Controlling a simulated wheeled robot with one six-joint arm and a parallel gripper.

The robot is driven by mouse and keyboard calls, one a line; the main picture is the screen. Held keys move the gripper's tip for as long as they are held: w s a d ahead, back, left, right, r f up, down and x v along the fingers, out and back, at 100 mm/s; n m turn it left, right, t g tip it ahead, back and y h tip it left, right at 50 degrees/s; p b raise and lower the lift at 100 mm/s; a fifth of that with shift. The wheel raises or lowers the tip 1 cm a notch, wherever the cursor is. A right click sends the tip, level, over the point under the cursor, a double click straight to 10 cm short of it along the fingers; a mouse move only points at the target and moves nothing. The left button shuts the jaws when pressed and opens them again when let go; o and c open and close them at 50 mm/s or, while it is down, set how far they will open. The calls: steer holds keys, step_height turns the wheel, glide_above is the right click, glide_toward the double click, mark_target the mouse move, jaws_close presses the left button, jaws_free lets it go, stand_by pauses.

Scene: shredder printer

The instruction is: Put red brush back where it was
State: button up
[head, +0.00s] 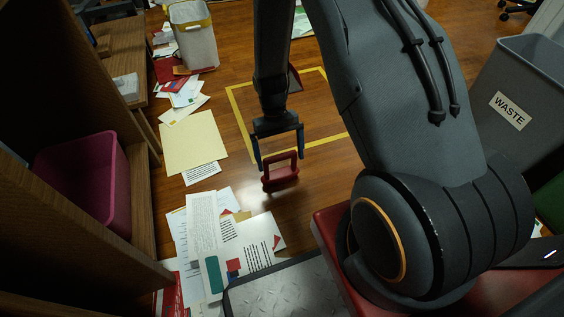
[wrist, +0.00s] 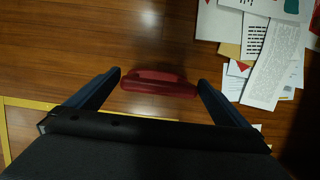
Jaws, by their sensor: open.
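The red brush (head: 281,172) is a small red block with a loop handle, near the middle of the head view. It is on or just above the wooden floor; I cannot tell which. In the wrist view the red brush (wrist: 158,84) lies crosswise between the fingertips. My gripper (head: 279,150) points down at the brush with its fingers spread. In the wrist view my gripper (wrist: 159,77) has a finger at each end of the brush, with a narrow gap visible on each side. The underside of the brush is hidden.
Yellow tape (head: 238,112) marks a square on the floor behind the brush. Loose papers (head: 205,222) lie to the left and front. A wooden shelf with a magenta bin (head: 88,178) stands at left. A grey waste bin (head: 520,95) stands at right.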

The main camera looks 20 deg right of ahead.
steer(key=p+v, duration=0.3)
steer(key=v, duration=0.5)
steer(key=s+a+r+n+t, duration=0.15)
steer(key=s+a+r, duration=0.25)
steer(key=a+r, duration=0.55)
steer(key=s+a+r+n+t, duration=0.1)
steer(key=s+a+r+n, duration=0.15)
steer(key=a+r, duration=0.65)
steer(key=s+a+r+n, duration=0.1)
steer(key=s+r, duration=0.6)
steer(key=s, duration=0.3)
steer(key=s+a+r+n+y, duration=0.1)
steer(key=s+r+n, duration=0.1)
steer(key=s+r, duration=0.6)
steer(key=s+t, duration=0.1)
steer(key=s, duration=0.1)
steer(key=shift+s+a+n, duration=0.3)
steer(key=shift+s+a, duration=0.05)
steer(key=shift+s, duration=0.05)
steer(key=shift+r+p, duration=0.1)
steer(key=shift+p, duration=0.2)
